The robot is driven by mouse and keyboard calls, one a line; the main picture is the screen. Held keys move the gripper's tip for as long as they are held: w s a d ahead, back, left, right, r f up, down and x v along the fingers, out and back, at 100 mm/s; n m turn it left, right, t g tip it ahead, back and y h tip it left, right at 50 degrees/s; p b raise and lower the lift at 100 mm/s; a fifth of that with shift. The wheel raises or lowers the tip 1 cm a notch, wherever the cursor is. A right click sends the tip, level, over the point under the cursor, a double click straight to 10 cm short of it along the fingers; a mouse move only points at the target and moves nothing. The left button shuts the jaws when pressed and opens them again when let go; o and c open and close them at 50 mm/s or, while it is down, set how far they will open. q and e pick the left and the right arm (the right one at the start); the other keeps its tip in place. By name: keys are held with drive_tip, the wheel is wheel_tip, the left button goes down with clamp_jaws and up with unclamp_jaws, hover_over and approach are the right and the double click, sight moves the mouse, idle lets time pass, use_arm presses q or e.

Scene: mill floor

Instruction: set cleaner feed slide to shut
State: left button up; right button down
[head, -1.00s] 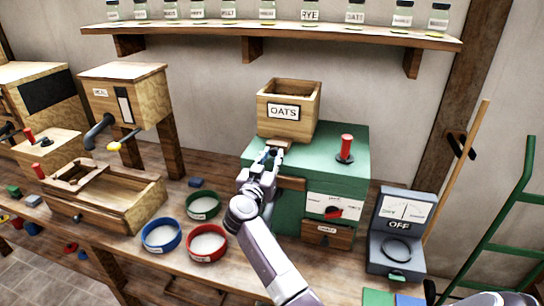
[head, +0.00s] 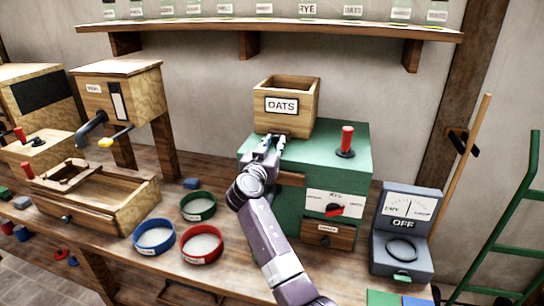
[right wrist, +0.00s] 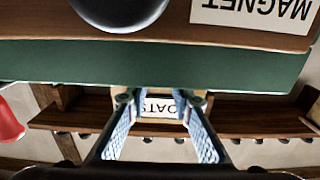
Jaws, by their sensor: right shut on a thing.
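The cleaner (head: 350,180) is a green box with a wooden hopper (head: 313,103) labelled OATS on top. My right gripper (head: 271,142) is at the foot of the hopper's front, at the cleaner's top front edge. It is shut on the feed slide, which is mostly hidden by the fingers, so how far it sticks out is hard to tell. In the right wrist view the fingers (right wrist: 160,105) stand a little apart in front of the OATS label (right wrist: 160,107). My left gripper is not in view.
A red-handled lever (head: 347,142) stands on the cleaner's top. Its front has a dial (head: 334,210) and a magnet drawer (head: 328,234). A grey meter (head: 403,225) reading OFF stands to the right. Green, blue (head: 154,236) and red (head: 201,244) round trays lie left of my arm.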

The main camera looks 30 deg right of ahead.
drive_tip(key=shift+r, duration=0.25)
drive_tip(key=c, duration=1.9)
unclamp_jaws()
drive_tip(key=shift+d, duration=0.1)
drive_tip(key=shift+o, duration=0.9)
drive_tip(key=shift+w+f, duration=0.1)
drive_tip(key=shift+f, duration=0.1)
drive_tip(key=v, duration=1.1)
drive_tip(key=shift+s+a, duration=0.3)
drive_tip(key=shift+f, duration=0.1)
